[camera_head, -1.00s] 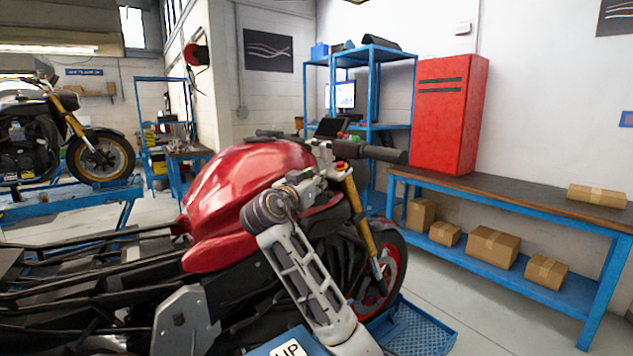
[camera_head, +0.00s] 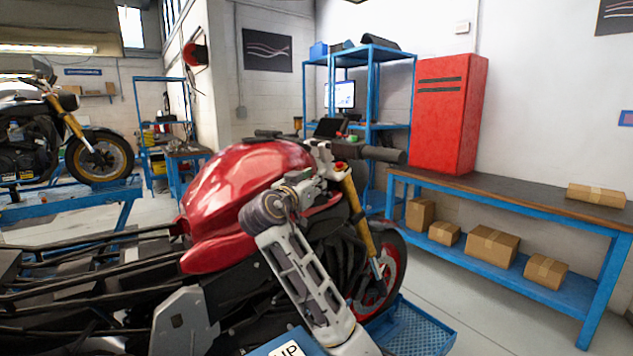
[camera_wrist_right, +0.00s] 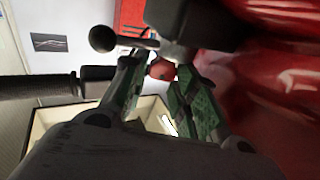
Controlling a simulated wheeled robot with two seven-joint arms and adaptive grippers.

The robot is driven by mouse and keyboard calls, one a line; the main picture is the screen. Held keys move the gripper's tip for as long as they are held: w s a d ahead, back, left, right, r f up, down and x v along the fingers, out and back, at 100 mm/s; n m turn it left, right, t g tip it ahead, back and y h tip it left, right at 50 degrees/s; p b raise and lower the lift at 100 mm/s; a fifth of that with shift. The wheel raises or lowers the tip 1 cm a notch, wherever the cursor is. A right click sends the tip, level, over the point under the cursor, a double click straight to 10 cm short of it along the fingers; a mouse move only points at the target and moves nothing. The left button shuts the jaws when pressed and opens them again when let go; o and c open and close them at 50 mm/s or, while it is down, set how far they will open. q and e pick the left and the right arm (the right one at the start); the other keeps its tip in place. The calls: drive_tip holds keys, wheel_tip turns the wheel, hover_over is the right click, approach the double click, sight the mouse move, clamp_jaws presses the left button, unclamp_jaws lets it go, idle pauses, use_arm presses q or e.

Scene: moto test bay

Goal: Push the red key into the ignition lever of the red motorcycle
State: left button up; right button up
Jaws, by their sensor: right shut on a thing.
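The red motorcycle (camera_head: 245,185) stands in the middle of the head view, its handlebar grip (camera_head: 384,155) pointing right. My right arm comes up from below beside the tank, and my right gripper (camera_head: 325,170) is at the handlebar area. In the right wrist view, the green-padded fingers of this gripper (camera_wrist_right: 160,92) are shut on the red key (camera_wrist_right: 162,70), whose rounded red part shows between the tips. A dark and grey metal part (camera_wrist_right: 180,48) lies just beyond the key; I cannot tell whether they touch. The ignition lever is not clearly distinguishable. My left gripper is out of view.
A blue-framed bench (camera_head: 500,198) with cardboard boxes and a red cabinet (camera_head: 447,115) stands at the right. A blue shelf rack (camera_head: 372,90) is behind the motorcycle. Another motorcycle (camera_head: 60,135) stands on a blue lift at the left. The red tank (camera_wrist_right: 285,80) is close beside the gripper.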

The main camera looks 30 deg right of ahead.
drive_tip(key=shift+w+d+f, duration=0.1)
drive_tip(key=shift+f, duration=0.65)
drive_tip(key=shift+d+r, duration=0.15)
drive_tip(key=shift+r, duration=0.1)
clamp_jaws()
drive_tip(key=shift+r+g+p, duration=0.2)
drive_tip(key=shift+g+p, duration=0.1)
drive_tip(key=shift+p, duration=0.05)
drive_tip(key=shift+r, duration=0.1)
